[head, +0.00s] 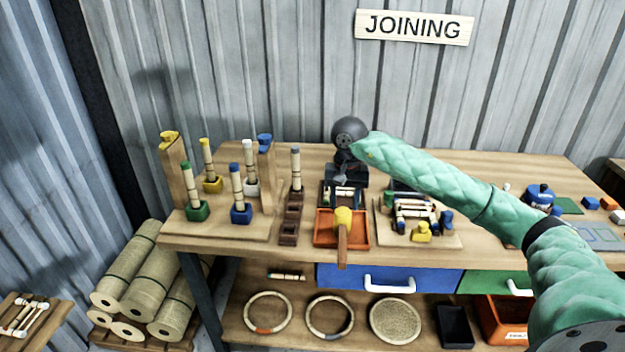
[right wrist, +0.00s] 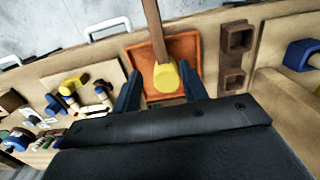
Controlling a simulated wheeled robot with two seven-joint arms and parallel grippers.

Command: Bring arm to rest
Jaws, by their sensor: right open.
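My right arm (head: 440,185), in a green sleeve, reaches from the lower right across the workbench (head: 480,258). Its dark gripper (head: 343,193) points down above the back of an orange tray (head: 325,239). In the right wrist view the two fingers of the gripper (right wrist: 160,77) stand apart. A mallet with a yellow head (head: 343,217) and wooden handle lies in the tray, its handle over the front edge. The yellow head (right wrist: 165,77) shows between the fingers in the right wrist view; I cannot tell whether they touch it. My left gripper is not in view.
A wooden stand (head: 175,175) with several capped rattan sticks is left of the gripper. A brown slotted block (head: 290,218) stands beside the tray. A board with rattan pieces (head: 440,240) is to the right.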

